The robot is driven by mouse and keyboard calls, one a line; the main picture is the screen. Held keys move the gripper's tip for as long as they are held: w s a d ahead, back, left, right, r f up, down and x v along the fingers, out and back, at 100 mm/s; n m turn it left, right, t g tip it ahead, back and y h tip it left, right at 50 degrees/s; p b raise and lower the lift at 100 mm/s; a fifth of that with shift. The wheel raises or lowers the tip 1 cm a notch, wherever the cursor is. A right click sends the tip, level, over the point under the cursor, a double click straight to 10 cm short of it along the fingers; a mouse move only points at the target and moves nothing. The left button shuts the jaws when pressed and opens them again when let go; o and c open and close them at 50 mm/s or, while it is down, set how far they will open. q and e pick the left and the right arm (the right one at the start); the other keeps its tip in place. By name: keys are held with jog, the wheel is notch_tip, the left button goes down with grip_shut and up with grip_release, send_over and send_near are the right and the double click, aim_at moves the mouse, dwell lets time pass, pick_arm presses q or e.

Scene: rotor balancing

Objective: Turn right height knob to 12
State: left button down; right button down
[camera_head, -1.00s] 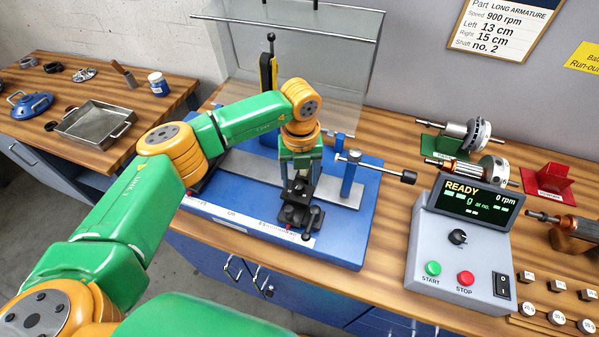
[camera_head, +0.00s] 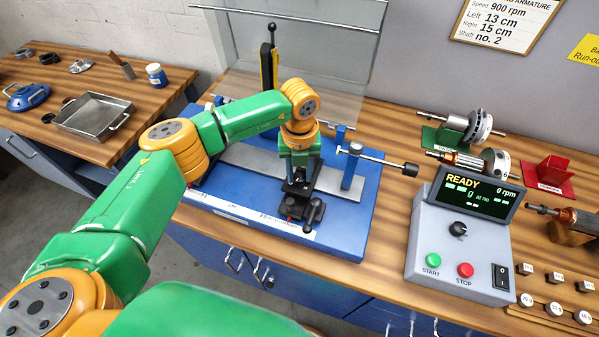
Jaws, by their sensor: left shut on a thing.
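My left gripper (camera_head: 301,180) reaches down over the black right support (camera_head: 296,208) on the blue balancing stand (camera_head: 345,238). It is shut on the top part of this support, where the right height knob appears to be. The fingers hide the knob, so its setting cannot be read. A black ball-ended lever (camera_head: 315,211) stands at the support's front right. A scale strip (camera_head: 290,227) runs along the stand's front edge; its figures are too small to read. My right gripper is out of view.
A blue post (camera_head: 352,168) with a black-ended rod stands right of the gripper. A clear guard (camera_head: 325,60) rises behind. The grey control box (camera_head: 460,240) reads READY, 0 rpm. Rotors (camera_head: 470,125) lie at the back right. A wall card (camera_head: 507,22) reads left 13 cm, right 15 cm.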

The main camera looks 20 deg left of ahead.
pick_arm(q)
jog(key=m+b, duration=0.4)
jog(key=shift+f+m, duration=0.2)
jog(key=shift+m, duration=0.2)
jog(key=shift+m+b, duration=0.95)
jog(key=shift+m, duration=0.25)
jog(key=shift+r+m+b, duration=0.2)
jog(key=shift+m+b, duration=0.4)
jog(key=shift+m, duration=0.5)
jog(key=c, duration=0.5)
grip_release()
